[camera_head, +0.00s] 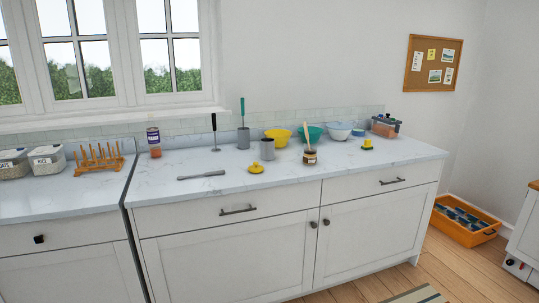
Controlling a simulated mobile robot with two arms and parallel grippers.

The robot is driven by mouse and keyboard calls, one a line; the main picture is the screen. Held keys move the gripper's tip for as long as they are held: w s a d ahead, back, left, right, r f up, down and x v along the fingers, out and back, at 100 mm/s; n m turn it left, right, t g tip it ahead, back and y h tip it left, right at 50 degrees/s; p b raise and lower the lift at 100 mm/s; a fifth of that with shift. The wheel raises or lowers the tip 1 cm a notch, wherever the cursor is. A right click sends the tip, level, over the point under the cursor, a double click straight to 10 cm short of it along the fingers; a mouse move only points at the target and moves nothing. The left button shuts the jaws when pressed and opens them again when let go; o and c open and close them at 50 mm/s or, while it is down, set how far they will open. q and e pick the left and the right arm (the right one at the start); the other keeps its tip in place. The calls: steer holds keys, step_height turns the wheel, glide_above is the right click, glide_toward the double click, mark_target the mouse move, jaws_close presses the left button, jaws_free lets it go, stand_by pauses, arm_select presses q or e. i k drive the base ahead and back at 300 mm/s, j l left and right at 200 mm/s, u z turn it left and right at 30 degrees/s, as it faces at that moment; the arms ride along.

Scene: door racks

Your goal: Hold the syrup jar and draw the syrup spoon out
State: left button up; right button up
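The syrup jar (310,158) is a small brownish jar with a pale label, standing upright on the marble counter right of its middle. The syrup spoon (306,134) has a light wooden-looking handle that sticks up out of the jar, leaning slightly left. Its lower end is hidden inside the jar. Neither of my grippers is in view.
On the counter (170,202), a grey cup (267,150), yellow bowl (277,139) and teal bowl (316,133) stand near the jar. A yellow knobbed piece (256,167) and a flat grey utensil (201,176) lie left. The counter front before the jar is clear.

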mark_target(304, 124)
steer(key=i+j+z, duration=0.4)
steer(key=i, duration=0.25)
steer(key=i+l+u, duration=0.2)
steer(key=i+l, duration=0.2)
steer(key=i, duration=0.05)
